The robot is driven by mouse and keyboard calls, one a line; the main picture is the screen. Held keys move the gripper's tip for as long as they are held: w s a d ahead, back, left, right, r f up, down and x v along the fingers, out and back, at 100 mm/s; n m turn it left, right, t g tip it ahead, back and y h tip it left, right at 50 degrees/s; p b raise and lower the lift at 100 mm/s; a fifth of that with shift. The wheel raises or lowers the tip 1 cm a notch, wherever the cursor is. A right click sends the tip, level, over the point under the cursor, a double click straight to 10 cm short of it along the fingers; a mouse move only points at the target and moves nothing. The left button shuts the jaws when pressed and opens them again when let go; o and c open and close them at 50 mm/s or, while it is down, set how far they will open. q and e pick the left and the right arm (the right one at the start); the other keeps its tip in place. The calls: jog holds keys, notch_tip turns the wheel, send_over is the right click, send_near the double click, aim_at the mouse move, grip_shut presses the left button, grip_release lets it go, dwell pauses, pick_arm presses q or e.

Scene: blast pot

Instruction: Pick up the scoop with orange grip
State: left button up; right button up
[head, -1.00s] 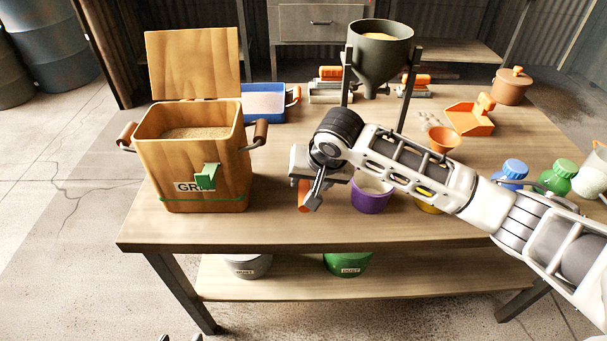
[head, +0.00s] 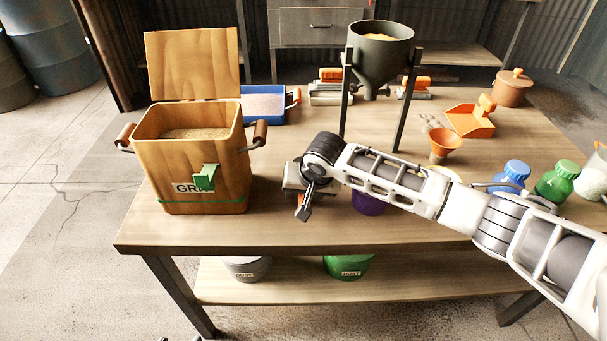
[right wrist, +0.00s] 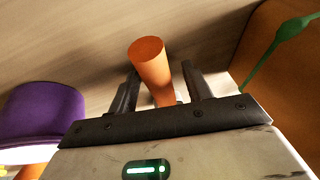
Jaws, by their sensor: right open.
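The scoop's orange grip (right wrist: 150,62) shows in the right wrist view as a cylinder between the two dark fingers of my right gripper (right wrist: 163,86). The fingers stand apart, with a visible gap on each side of the grip. In the head view my right gripper (head: 304,211) points down over the table, between the wooden grit box and the purple pot. Only a sliver of the orange grip (head: 301,199) shows there behind the fingers. The rest of this scoop is hidden. My left gripper is not seen.
The wooden grit box (head: 222,190) with open lid stands left of the gripper. A purple pot (head: 368,204) is close on the right, partly behind my arm. The hopper (head: 380,55) stands behind. The front table strip (head: 240,232) is clear.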

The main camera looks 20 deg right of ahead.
jog(key=shift+f+p, duration=0.25)
jog(key=shift+p, duration=0.05)
dwell(0.5)
grip_shut()
